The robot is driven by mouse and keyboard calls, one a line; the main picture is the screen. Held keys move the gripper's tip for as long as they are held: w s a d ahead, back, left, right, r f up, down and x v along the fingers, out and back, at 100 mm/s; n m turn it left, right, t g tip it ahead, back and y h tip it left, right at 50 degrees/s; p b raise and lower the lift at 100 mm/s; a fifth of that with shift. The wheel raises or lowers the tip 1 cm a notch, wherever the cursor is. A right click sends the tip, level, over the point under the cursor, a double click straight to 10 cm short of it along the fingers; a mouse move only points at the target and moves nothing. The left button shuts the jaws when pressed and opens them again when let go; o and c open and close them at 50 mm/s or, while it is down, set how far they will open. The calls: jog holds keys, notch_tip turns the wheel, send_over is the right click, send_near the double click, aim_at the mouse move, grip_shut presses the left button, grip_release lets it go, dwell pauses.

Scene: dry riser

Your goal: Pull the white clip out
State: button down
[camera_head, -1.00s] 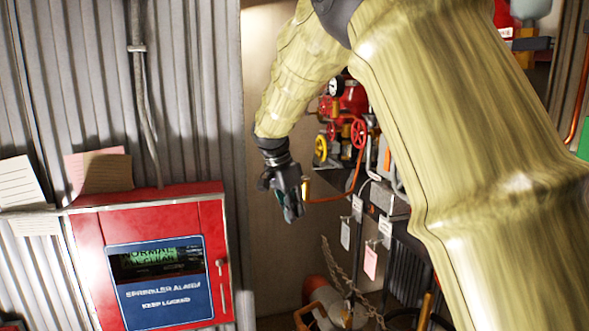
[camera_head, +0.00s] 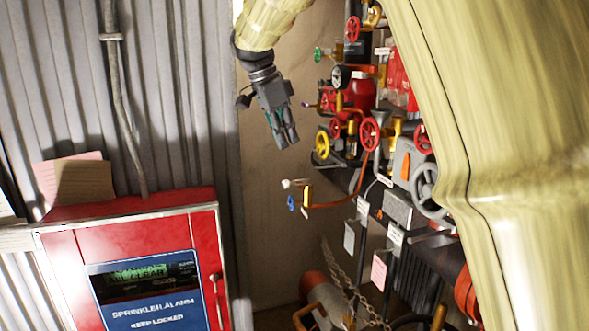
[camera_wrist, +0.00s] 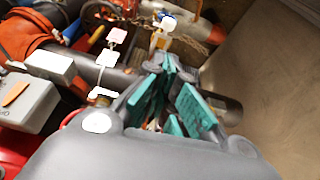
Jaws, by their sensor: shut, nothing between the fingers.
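A small white piece (camera_head: 296,184), which looks like the white clip, sits at the top of a brass valve (camera_head: 307,195) in the head view. The valve is on the free end of a thin orange pipe and has a blue handle (camera_head: 291,203). My gripper (camera_head: 284,138) is above and slightly left of the white piece, apart from it, pointing down. Its fingers are shut and empty. In the wrist view, the teal-padded fingers (camera_wrist: 168,72) point toward the brass valve (camera_wrist: 158,40), with a white piece (camera_wrist: 168,24) beyond the tips. The clip's exact shape is too small to tell.
A red sprinkler alarm box (camera_head: 130,211) hangs on the corrugated wall at left. Several pipes, gauges and handwheels, including a yellow one (camera_head: 322,145) and a red one (camera_head: 369,133), crowd the right. White and pink tags (camera_head: 379,271) hang below. The beige panel behind the valve is bare.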

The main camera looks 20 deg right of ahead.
jog(key=p+x, duration=0.4)
jog(key=x, duration=0.5)
jog(key=shift+a+f+p, duration=0.2)
jog(key=shift+f+p, duration=0.15)
jog(key=shift+f, duration=0.15)
